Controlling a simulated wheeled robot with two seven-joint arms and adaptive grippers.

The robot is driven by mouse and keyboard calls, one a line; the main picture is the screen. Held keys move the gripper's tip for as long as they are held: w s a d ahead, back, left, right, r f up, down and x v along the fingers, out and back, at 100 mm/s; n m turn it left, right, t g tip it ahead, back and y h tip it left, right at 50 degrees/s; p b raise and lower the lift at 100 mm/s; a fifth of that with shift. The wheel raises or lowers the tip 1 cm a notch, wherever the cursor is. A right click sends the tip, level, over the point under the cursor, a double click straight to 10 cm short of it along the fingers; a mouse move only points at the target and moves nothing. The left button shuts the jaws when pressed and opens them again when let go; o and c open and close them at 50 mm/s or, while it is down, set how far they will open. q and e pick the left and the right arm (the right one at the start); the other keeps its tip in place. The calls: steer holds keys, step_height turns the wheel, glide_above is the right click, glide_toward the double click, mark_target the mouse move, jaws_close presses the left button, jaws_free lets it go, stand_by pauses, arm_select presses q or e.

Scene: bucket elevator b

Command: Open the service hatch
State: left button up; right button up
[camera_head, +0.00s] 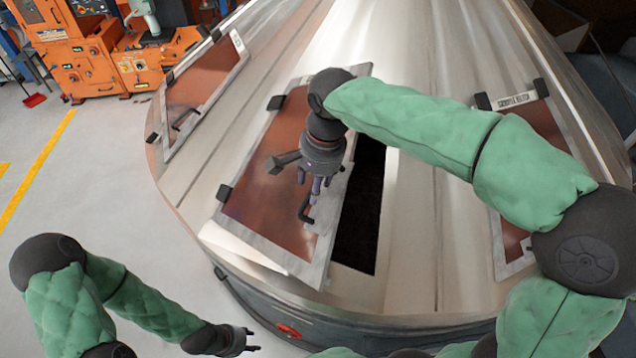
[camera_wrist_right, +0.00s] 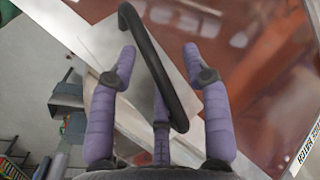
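The service hatch (camera_head: 255,205) is a reddish-brown panel in a pale metal frame on the sloping silver cone. It sits shifted left, and a dark opening (camera_head: 361,215) shows along its right side. Its black bar handle (camera_head: 307,208) is near the lower right of the panel. My right gripper (camera_head: 318,187) is over the handle. In the right wrist view, the handle (camera_wrist_right: 155,65) passes between the spread purple fingers of my right gripper (camera_wrist_right: 158,62), and I see no firm closing on it. My left gripper (camera_head: 254,340) is low in the head view, empty, with its fingers apart.
Similar hatches stand on the cone at left (camera_head: 195,95) and right (camera_head: 530,145), the right one partly behind my right arm. Orange machines (camera_head: 85,60) stand at the back left. The grey floor (camera_head: 90,170) at left is mostly clear.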

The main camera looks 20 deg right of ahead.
steer(key=shift+w+r, duration=0.1)
steer(key=w+a+r+p, duration=0.1)
steer(key=w+r, duration=0.3)
steer(key=r, duration=0.7)
steer(key=shift+a+r+p, duration=0.2)
steer(key=shift+a+p, duration=0.1)
steer(key=shift+a, duration=0.15)
stand_by(0.9)
steer(key=shift+w, duration=0.1)
stand_by(0.4)
